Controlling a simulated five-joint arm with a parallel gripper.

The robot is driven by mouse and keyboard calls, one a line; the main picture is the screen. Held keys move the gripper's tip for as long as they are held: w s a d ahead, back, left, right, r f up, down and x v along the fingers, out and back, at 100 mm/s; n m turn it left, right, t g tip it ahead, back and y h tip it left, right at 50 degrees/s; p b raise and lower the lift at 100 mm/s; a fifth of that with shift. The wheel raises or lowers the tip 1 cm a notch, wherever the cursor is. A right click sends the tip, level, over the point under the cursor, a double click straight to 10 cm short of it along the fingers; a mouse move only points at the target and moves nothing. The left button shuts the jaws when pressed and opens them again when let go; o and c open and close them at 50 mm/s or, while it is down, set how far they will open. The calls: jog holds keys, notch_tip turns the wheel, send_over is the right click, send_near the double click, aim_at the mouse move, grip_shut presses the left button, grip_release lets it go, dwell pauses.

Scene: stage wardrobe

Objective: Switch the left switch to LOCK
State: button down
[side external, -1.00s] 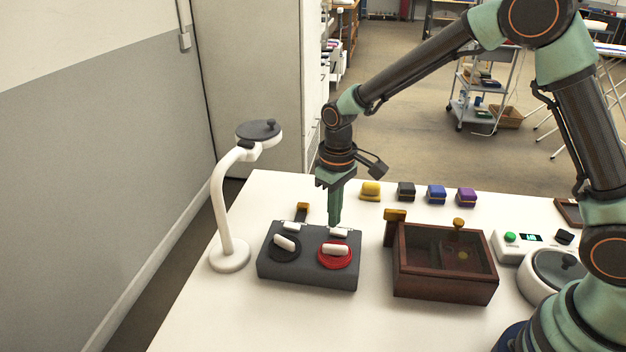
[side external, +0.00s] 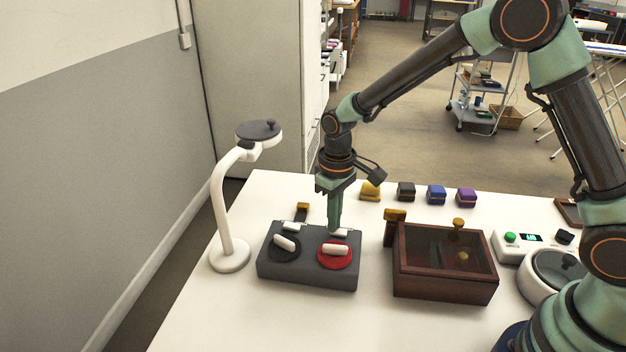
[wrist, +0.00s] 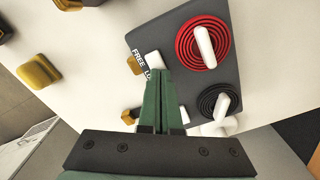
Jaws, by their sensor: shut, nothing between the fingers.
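A dark grey switch box (side external: 306,274) lies on the white table. Its top has a black dial with a white handle (side external: 284,243) on the left and a red dial with a white handle (side external: 335,249) on the right. Small white pieces (side external: 291,226) sit along its far edge. The wrist view shows the red dial (wrist: 203,45), the black dial (wrist: 218,103) and part of a FREE / LO label (wrist: 143,68). My gripper (side external: 335,231) is shut and empty, pointing down at the box's far edge behind the red dial. Its fingers (wrist: 160,75) hide part of the label. I cannot tell whether they touch.
A white lamp (side external: 222,210) stands left of the box. A brown wooden box (side external: 445,285) with a clear top stands to the right. Several coloured blocks, including a yellow one (side external: 370,191), line the far side. The table in front of the switch box is clear.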

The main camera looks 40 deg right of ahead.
jog(key=shift+f, duration=0.15)
jog(key=shift+r, duration=3.5)
jog(key=s+d+r+m+t, duration=0.3)
jog(key=s+d+r+t, duration=0.2)
jog(key=s+d+r, duration=0.4)
jog(key=shift+s+r+t, duration=0.3)
jog(key=shift+s+r, duration=1.2)
jog(key=shift+s, duration=1.35)
jog(key=shift+d, duration=0.1)
